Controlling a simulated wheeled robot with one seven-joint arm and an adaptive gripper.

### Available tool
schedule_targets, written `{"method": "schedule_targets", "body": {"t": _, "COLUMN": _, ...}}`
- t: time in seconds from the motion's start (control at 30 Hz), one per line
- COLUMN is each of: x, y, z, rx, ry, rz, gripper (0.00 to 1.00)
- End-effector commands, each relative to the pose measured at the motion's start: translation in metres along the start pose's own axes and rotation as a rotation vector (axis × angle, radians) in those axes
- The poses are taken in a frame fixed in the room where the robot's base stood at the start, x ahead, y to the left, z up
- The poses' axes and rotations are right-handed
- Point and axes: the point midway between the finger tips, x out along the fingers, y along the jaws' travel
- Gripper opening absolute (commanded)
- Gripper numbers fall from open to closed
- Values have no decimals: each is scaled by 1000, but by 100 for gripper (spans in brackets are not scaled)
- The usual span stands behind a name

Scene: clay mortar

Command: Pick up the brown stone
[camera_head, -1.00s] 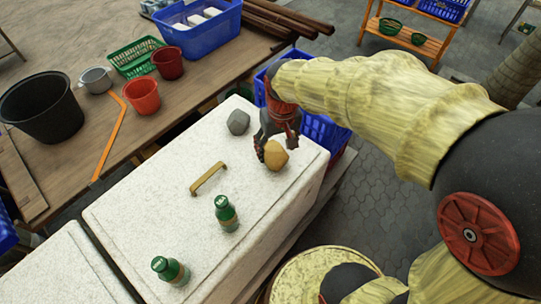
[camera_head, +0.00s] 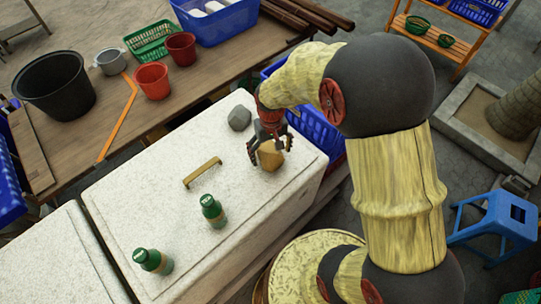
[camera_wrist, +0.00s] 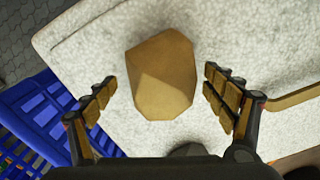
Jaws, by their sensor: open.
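The brown stone (camera_head: 271,157) lies on the white speckled lid of a box, near its right end. In the wrist view the brown stone (camera_wrist: 162,75) is a faceted tan block between and a little beyond the fingertips. My gripper (camera_head: 268,152) is above and around the stone in the head view. In the wrist view my gripper (camera_wrist: 160,92) is open, with a finger on each side and visible gaps to the stone. The stone's upper part is partly hidden by the fingers in the head view.
A grey stone (camera_head: 240,118) lies close behind the gripper. A yellow handle (camera_head: 202,172) and two green bottles (camera_head: 213,210) are on the white lid (camera_head: 150,205). A blue crate (camera_head: 318,130) stands beyond the lid's right end.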

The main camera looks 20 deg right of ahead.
Motion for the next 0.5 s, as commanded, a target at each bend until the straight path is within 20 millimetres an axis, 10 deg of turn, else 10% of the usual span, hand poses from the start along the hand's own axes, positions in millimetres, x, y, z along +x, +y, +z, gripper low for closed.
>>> {"method": "schedule_targets", "body": {"t": 0.5, "x": 4, "y": 0, "z": 0, "rx": -1, "ry": 2, "rz": 0, "gripper": 70}}
